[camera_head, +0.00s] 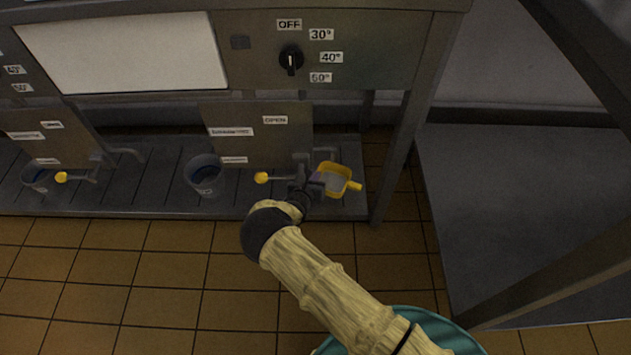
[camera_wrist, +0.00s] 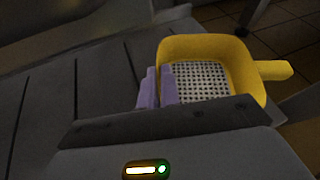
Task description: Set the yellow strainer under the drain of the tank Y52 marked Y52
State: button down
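The yellow strainer (camera_head: 348,172), with a perforated grey bottom and a short handle pointing right, is at the right end of the metal shelf. It also shows in the wrist view (camera_wrist: 250,72). My gripper (camera_head: 316,185) is at its left side. In the wrist view its purple fingers (camera_wrist: 157,88) are close together at the strainer's left wall, one outside and one inside, and look shut on it. I cannot tell whether the strainer touches the shelf. The nearer tank front (camera_head: 285,140) carries an "OPEN" label; no label readable as Y52 shows. Its drain is not clearly visible behind my wrist.
A yellow-tipped valve lever (camera_head: 262,178) is left of my gripper. A grey bucket (camera_head: 205,176) stands on the shelf (camera_head: 130,200), with another bucket (camera_head: 36,177) far left. A frame leg (camera_head: 399,150) rises right of the strainer.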

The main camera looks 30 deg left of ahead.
jog(key=shift+w, duration=0.25)
jog(key=shift+w+a+f+b, duration=0.1)
jog(key=shift+w+f+b, duration=0.05)
jog(key=shift+w+b, duration=0.5)
jog(key=f+b, duration=0.3)
jog(key=shift+s+f, duration=0.15)
jog(key=shift+s, duration=0.1)
jog(key=c, duration=2)
grip_release()
jog(key=o, duration=0.4)
